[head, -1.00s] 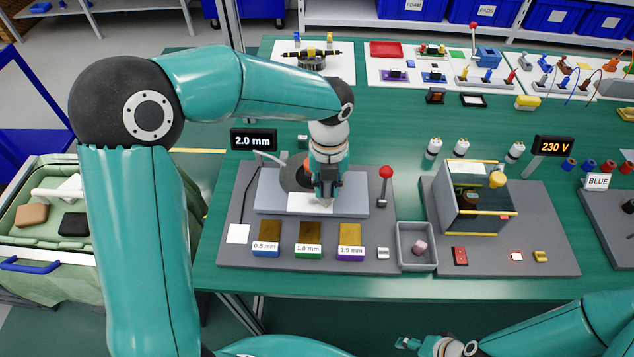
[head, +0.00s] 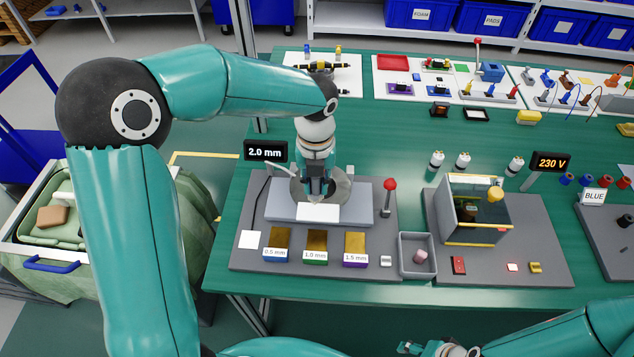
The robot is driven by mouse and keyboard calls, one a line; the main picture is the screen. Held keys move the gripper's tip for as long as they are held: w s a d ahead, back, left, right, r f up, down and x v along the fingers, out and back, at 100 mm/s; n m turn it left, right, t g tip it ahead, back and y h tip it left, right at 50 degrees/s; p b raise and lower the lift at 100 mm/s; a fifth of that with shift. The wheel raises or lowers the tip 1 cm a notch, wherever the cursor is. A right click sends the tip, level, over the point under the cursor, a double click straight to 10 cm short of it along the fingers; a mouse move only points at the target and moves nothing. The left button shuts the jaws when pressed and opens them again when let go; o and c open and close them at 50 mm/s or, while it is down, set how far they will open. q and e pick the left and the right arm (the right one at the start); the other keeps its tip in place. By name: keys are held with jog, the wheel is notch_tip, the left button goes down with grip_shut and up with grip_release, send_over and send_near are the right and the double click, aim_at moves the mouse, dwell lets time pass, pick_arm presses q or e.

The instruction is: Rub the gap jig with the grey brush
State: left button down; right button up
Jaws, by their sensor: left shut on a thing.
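The gap jig (head: 283,211) is a light grey block on a dark grey board, with a white plate (head: 318,212) on its front and a grey rounded part (head: 343,189) behind my gripper. Its display (head: 265,151) reads 2.0 mm. My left gripper (head: 318,194) points down over the middle of the jig, shut on what seems to be the grey brush. The fingers hide nearly all of the brush, and I cannot tell whether it touches the jig. My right gripper (head: 408,347) is at the bottom edge, away from the jig; its opening is unclear.
Three brass plates with labels (head: 316,244) lie in front of the jig. A red-knobbed lever (head: 389,195) stands right of it. A grey bin (head: 417,254) holds a pinkish piece. A box fixture (head: 470,216) stands further right. Green table is clear behind the jig.

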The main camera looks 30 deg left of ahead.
pick_arm(q)
jog(key=shift+r+p, duration=0.95)
jog(key=shift+r, duration=0.45)
jog(key=shift+f, duration=0.1)
